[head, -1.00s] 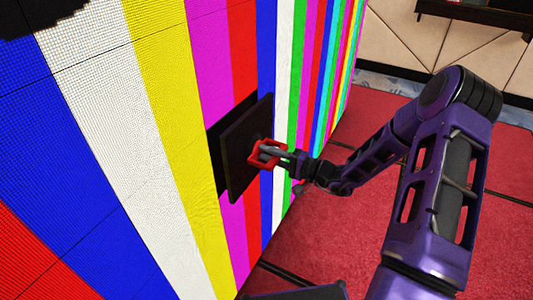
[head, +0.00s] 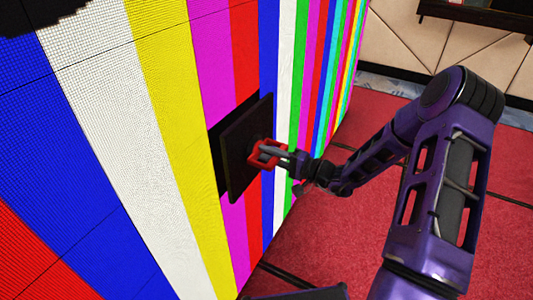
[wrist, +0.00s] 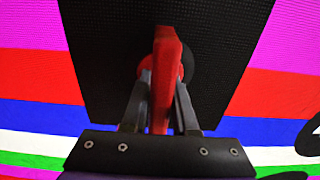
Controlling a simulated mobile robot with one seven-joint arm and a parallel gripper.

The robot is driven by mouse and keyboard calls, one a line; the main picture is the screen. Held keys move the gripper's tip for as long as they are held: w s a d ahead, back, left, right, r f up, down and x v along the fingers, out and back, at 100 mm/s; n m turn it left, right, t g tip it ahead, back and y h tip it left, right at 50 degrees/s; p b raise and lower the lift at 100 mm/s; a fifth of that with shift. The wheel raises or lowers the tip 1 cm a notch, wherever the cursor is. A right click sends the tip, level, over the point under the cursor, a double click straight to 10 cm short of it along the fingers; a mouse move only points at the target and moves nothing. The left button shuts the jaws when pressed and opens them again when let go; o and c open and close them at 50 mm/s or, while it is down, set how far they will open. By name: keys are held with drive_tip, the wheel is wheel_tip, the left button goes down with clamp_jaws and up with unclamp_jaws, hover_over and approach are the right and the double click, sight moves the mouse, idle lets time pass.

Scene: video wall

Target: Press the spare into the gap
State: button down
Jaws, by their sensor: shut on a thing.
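The spare (head: 247,150) is a dark, square panel with a red handle (head: 266,153) on its near face. My gripper (head: 284,154) is shut on the red handle and holds the panel upright in front of the video wall. The gap (head: 215,150) shows as a black opening in the wall, mostly hidden behind the panel. The panel looks close to the wall, but I cannot tell whether it touches. In the wrist view, the spare (wrist: 105,50) fills the middle and the handle (wrist: 163,75) stands between the jaws of my gripper (wrist: 160,105).
The video wall (head: 175,100) shows bright vertical colour stripes, with a black patch (head: 35,15) at its upper left. A dark shelf (head: 480,14) is on the padded far wall.

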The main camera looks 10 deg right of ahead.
sight(252, 147)
drive_tip(key=shift+b+x, duration=1.3)
drive_tip(key=shift+x, duration=1.15)
idle(5.5)
